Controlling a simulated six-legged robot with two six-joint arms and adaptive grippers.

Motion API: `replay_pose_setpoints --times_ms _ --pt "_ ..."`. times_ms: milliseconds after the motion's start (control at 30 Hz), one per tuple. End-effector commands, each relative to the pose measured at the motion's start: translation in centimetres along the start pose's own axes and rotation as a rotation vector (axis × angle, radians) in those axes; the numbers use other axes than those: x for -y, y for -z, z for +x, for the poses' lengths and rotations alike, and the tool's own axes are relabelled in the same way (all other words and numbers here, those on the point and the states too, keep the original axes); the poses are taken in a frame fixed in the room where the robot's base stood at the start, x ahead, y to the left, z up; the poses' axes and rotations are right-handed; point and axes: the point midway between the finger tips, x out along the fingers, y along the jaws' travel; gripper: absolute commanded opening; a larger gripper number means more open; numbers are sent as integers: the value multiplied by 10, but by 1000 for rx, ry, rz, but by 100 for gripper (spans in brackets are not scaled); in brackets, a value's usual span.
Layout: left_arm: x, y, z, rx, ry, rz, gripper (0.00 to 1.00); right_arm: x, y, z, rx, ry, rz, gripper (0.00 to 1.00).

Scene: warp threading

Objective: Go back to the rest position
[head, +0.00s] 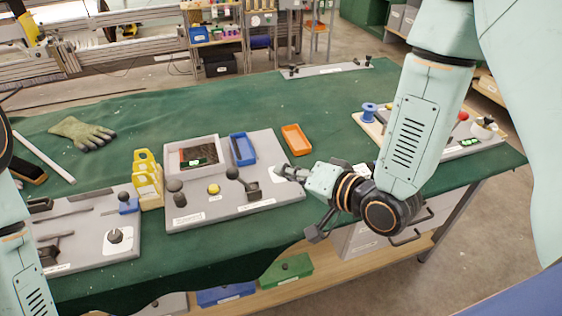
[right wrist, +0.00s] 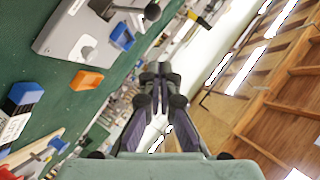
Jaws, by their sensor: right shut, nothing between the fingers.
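My right gripper (head: 289,173) shows in the head view at the right edge of the grey middle board (head: 235,205), its fingers pointing left. Whether it touches the board is hard to tell. In the right wrist view its fingers (right wrist: 160,75) are together with nothing between them. My left arm comes in at the left edge of the head view, but its gripper is out of sight.
The board carries a framed dark panel (head: 198,155), a blue tray (head: 242,149) and black knobs. An orange tray (head: 296,139) lies behind my right gripper.

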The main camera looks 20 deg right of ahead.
Motion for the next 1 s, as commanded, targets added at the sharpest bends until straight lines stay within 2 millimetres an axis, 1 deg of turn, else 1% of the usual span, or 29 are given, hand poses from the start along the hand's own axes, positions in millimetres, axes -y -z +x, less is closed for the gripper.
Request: replay_pose_setpoints --times_ms 167,267,367,400,433,500,567,600,667,700,767,800,867,900,1000 --pt "0 0 0 0 0 0 40 0 0 0 0 0 -5 0" --pt "0 0 0 0 0 0 40 -4 -3 0 13 -20 -65 0" --pt "0 0 0 0 0 0 40 -29 -9 -4 48 -134 -187 0" --pt "0 0 2 0 0 0 40 -48 -17 -8 80 -207 -245 0" --pt "0 0 4 0 0 0 40 -64 -26 -12 113 -264 -286 0" --pt "0 0 15 0 0 0 40 -106 -54 -25 207 -391 -353 0" --pt "0 0 23 0 0 0 40 -136 -78 -38 289 -480 -394 0" --pt "0 0 29 0 0 0 40 -155 -94 -48 346 -532 -415 0" --pt "0 0 38 0 0 0 40 -182 -119 -64 433 -605 -435 0" --pt "0 0 44 0 0 0 40 -199 -136 -76 493 -649 -445 0" --pt "0 0 54 0 0 0 40 -223 -162 -95 580 -711 -451 0" --pt "0 0 60 0 0 0 40 -237 -179 -108 637 -748 -450 0" --pt "0 0 70 0 0 0 40 -256 -204 -128 716 -799 -441 0" --pt "1 0 77 0 0 0 40 -268 -220 -139 756 -829 -426 0" --pt "1 0 90 0 0 0 40 -287 -248 -158 821 -873 -403 0"
